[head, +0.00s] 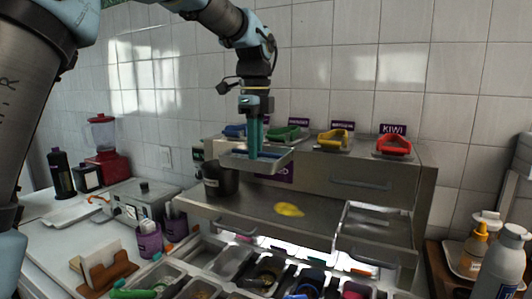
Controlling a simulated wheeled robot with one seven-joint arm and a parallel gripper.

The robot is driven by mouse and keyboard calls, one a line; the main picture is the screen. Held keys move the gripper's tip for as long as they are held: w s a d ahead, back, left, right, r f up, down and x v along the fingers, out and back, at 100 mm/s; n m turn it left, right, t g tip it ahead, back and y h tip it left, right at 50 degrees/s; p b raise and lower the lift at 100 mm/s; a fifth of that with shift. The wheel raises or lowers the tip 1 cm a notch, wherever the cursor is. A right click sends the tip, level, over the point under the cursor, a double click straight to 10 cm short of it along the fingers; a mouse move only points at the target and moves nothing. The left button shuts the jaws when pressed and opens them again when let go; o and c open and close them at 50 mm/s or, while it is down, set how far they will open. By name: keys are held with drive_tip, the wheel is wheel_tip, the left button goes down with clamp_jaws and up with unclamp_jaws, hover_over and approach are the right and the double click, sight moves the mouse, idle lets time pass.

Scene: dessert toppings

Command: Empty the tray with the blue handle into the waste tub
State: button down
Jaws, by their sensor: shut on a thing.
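My gripper (256,154) points down and is shut on a shallow metal tray (280,160), held above the steel counter in front of the top shelf. The tray looks nearly level, and its inside is mostly hidden by my fingers and the low angle. A blue handle (234,130) shows just behind and left of my fingers. I cannot tell whether it belongs to the held tray or to one on the shelf. A dark round tub (220,180), likely the waste tub, stands on the counter below and left of the tray. Its contents are not visible.
Green (285,132), yellow (336,138) and red (394,145) handled trays sit on the shelf. A yellow patch (290,209) lies on the counter. An empty-looking metal bin (374,230) stands right. Topping pans fill the front. A red blender (101,135) stands far left.

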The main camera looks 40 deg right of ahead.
drive_tip(key=w+a+r+p, duration=0.1)
drive_tip(key=w+a+r, duration=0.2)
drive_tip(key=w+a, duration=0.2)
drive_tip(key=shift+w+r, duration=0.25)
drive_tip(key=shift+w, duration=1.15)
drive_tip(key=shift+s, duration=0.1)
